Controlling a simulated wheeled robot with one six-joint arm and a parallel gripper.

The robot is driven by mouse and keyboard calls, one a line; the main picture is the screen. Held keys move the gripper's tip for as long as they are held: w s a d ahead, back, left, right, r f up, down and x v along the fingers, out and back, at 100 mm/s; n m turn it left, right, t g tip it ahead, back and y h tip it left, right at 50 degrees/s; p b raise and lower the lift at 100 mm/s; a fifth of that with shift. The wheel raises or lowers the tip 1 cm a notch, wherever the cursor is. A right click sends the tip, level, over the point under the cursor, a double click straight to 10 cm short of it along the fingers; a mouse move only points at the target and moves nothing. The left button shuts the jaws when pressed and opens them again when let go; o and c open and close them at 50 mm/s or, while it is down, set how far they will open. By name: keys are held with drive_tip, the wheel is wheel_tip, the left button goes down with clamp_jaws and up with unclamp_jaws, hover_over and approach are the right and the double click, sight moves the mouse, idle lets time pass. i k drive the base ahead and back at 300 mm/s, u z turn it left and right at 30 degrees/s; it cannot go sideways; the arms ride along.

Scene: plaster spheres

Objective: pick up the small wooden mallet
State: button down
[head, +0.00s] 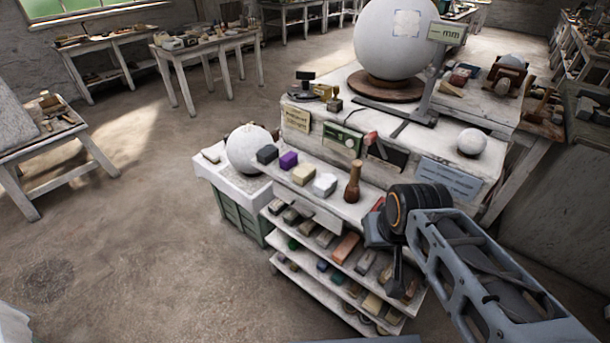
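A small brown wooden tool that looks like the mallet (353,183) stands upright on the white ledge at the front of the workbench, its wide end up or down hard to tell at this size. My arm comes in from the lower right. My gripper (397,283) seems to hang below the dark wrist joint, to the right of the mallet and in front of the lower shelves. It appears apart from the mallet. Its fingers are small and dark, and I cannot tell whether they are open or shut.
Several coloured blocks, including a purple block (288,160) and a white lump (325,184), line the ledge left of the mallet. Shelves of blocks (346,248) lie below. A large plaster sphere (395,38) stands behind. Open floor (120,240) lies left.

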sight(352, 196)
drive_tip(key=u, duration=1.65)
drive_tip(key=i, duration=2.2)
drive_tip(key=z, duration=3.75)
